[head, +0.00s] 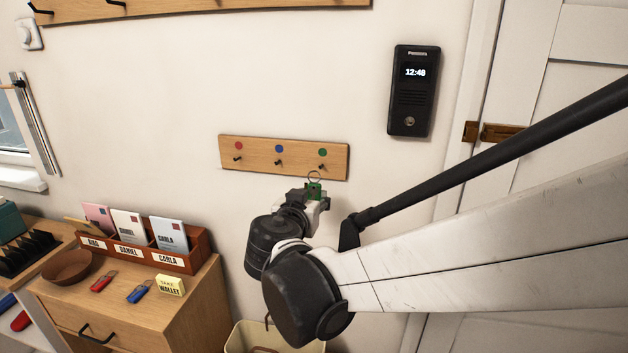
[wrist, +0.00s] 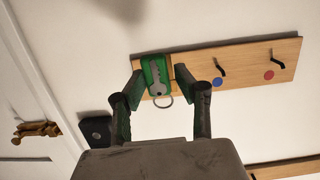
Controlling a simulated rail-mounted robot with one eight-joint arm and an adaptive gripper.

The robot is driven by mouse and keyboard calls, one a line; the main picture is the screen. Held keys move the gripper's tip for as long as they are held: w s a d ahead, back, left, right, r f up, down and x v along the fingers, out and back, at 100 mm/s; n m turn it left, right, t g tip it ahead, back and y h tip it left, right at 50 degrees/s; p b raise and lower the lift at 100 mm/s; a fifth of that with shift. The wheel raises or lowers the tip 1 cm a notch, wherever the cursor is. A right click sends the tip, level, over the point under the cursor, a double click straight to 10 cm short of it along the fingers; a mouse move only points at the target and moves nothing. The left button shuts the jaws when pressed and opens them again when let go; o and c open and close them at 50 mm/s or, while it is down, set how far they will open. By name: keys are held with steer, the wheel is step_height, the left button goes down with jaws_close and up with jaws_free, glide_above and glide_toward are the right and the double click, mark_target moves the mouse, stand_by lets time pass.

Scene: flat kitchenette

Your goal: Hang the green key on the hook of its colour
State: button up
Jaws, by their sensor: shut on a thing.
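The green key (head: 314,190) is held in my gripper (head: 315,195), its metal ring standing up just below the hook under the green dot. It also shows in the wrist view (wrist: 150,70), between the two fingers (wrist: 160,80). The wooden key rack (head: 284,158) has red, blue and green dots, each with a small dark hook; the green hook (head: 321,167) is at the right. I cannot tell whether the ring touches it. In the wrist view the rack (wrist: 245,66) appears upside down, and the key and gripper hide its green end.
A red key (head: 103,281) and a blue key (head: 139,291) lie on the cabinet top (head: 205,283), near a bowl (head: 68,266) and a letter holder (head: 180,260). A black intercom (head: 413,92) hangs right of the rack. A bin (head: 250,338) stands below.

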steer(key=shift+r+x, duration=0.2)
steer(key=shift+x, duration=1.3)
steer(key=shift+r+x, duration=0.15)
steer(key=shift+x, duration=1.35)
steer(key=shift+w+d+f+b, duration=0.1)
steer(key=shift+w+f+b, duration=0.35)
steer(key=shift+w+b, duration=0.25)
steer(key=o, duration=1.2)
steer(key=shift+c, duration=0.2)
